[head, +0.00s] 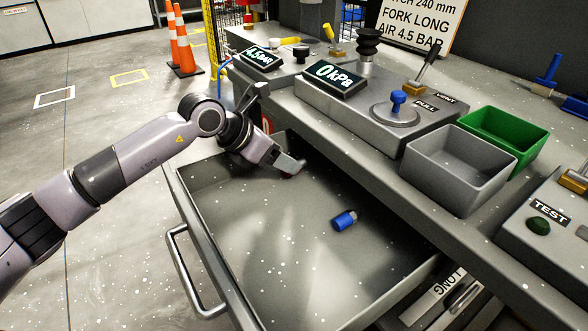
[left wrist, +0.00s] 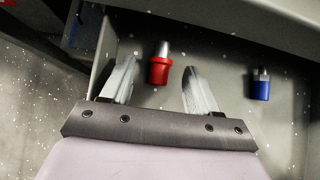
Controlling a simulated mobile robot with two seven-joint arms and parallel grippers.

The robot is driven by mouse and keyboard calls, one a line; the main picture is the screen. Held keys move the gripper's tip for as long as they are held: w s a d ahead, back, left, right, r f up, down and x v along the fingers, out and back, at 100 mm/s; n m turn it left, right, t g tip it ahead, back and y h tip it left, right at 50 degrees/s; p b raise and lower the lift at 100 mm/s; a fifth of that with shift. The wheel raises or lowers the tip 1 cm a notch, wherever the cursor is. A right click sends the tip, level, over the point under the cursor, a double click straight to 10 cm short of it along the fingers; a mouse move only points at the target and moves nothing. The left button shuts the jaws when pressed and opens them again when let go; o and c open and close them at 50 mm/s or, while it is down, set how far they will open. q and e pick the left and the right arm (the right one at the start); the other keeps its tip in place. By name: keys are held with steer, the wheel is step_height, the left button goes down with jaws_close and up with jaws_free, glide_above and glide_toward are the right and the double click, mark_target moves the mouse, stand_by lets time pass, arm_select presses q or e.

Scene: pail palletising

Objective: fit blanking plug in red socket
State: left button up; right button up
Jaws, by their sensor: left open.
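My left gripper (head: 290,166) reaches into the open drawer (head: 275,265) near its back corner, fingers open. In the left wrist view, a red piece with a metal end (left wrist: 159,68) shows between the two open fingers (left wrist: 162,75). I cannot tell how far below the fingertips it is. In the head view the gripper mostly hides it. A similar blue piece with a metal end (head: 344,220) lies on the drawer floor, to the right in the left wrist view (left wrist: 260,85). A red item (head: 267,124) behind my wrist is mostly hidden; I cannot tell whether it is the socket.
The bench above the drawer carries a 0 kPa display (head: 341,77), a round blue-knobbed plate (head: 395,110), a grey bin (head: 458,170) and a green bin (head: 505,138). The drawer handle (head: 185,270) juts out at the left. Most of the drawer floor is clear.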

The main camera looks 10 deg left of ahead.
arm_select(q)
steer(key=shift+x, duration=1.5)
steer(key=shift+d, duration=0.1)
steer(key=shift+c, duration=0.2)
steer(key=c, duration=1)
steer(key=shift+r, duration=0.15)
steer(key=shift+r, duration=0.55)
step_height(320, 180, up, 3)
steer(key=shift+f, duration=0.1)
steer(key=s+d, duration=0.1)
steer(key=s, duration=0.5)
steer(key=s+d, duration=0.1)
steer(key=s, duration=0.5)
steer(key=s+d, duration=0.1)
steer(key=s, duration=0.4)
steer(key=shift+s+d+f+p, duration=0.25)
steer(key=shift+s+f+p, duration=0.05)
steer(key=shift+s, duration=0.1)
